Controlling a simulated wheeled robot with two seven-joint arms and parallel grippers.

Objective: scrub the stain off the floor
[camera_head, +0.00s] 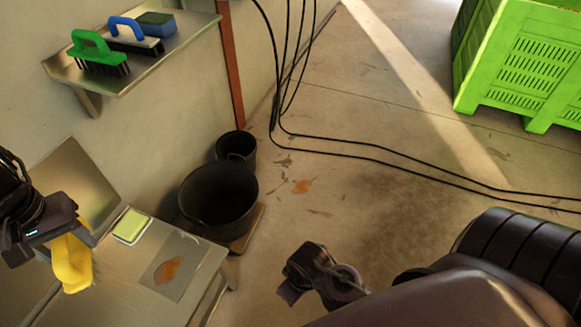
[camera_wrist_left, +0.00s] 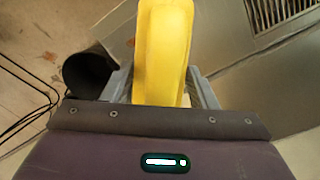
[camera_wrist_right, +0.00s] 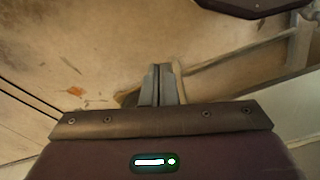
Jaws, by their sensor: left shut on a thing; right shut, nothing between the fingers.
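An orange-brown stain (camera_head: 302,186) is on the concrete floor, right of the black buckets; it also shows in the right wrist view (camera_wrist_right: 75,91). My left gripper (camera_head: 62,236) is shut on a yellow handled tool (camera_head: 73,263) above the left end of the metal bench. In the left wrist view the yellow tool (camera_wrist_left: 162,50) stands between the fingers; I cannot see its working face. My right gripper (camera_wrist_right: 157,72) is shut and empty, above the floor. A green-handled brush (camera_head: 95,53) and a blue-handled brush (camera_head: 133,36) rest on the wall shelf.
The metal bench (camera_head: 125,272) carries a yellow-green pad (camera_head: 131,226) and a sheet with another brown stain (camera_head: 168,270). A large black bucket (camera_head: 220,197) and a smaller one (camera_head: 237,147) stand beside it. Black cables (camera_head: 400,166) cross the floor. A green crate (camera_head: 520,65) stands back right.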

